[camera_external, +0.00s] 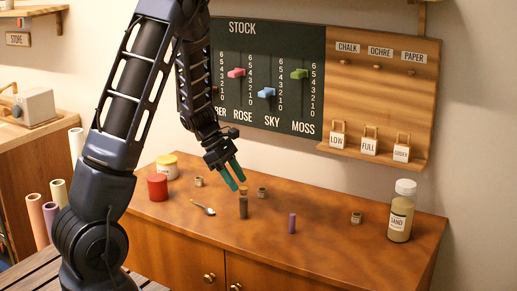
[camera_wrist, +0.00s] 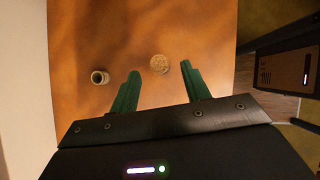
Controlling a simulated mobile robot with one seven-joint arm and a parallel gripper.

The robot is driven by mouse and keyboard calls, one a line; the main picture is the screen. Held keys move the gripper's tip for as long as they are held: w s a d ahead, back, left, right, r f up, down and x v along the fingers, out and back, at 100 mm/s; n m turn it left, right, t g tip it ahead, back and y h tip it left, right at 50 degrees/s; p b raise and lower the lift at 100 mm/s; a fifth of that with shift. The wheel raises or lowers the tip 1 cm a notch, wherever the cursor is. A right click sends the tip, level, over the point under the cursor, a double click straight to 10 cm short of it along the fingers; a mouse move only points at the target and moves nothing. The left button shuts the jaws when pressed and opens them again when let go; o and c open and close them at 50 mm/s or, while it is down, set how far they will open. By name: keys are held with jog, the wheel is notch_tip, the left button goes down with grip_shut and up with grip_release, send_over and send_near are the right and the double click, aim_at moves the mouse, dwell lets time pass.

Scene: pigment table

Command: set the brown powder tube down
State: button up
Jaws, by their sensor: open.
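The brown powder tube (camera_external: 243,208) stands upright on the wooden cabinet top, with a cork-coloured cap. In the wrist view its round top (camera_wrist: 159,63) shows in the gap between my fingers, a little beyond their tips. My gripper (camera_external: 236,182) has green fingers and is open and empty. It is tilted down, its tips just above and beside the tube's cap in the outside view. In the wrist view my gripper (camera_wrist: 160,69) has its fingers spread wide, apart from the tube.
A small round holder (camera_external: 262,193) stands just behind the tube; others (camera_external: 198,181) (camera_external: 356,217) stand left and right. A spoon (camera_external: 203,208) lies left, a purple stick (camera_external: 292,223) stands right. Red jar (camera_external: 157,188) and sand jar (camera_external: 401,215) stand at the sides.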

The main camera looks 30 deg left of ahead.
jog(key=s+d+r+m+y, duration=0.1)
jog(key=s+r+m, duration=0.9)
jog(key=s+r, duration=0.6)
jog(key=s+r+m+t+y, duration=0.1)
jog(key=s+r+m+y, duration=0.1)
jog(key=s+r+m, duration=0.2)
jog(key=s+r+m+t+y, duration=0.2)
jog(key=s+r+m, duration=0.3)
jog(key=s, duration=0.6)
jog(key=shift+r+m+y, duration=0.25)
jog(key=shift+m+y, duration=0.45)
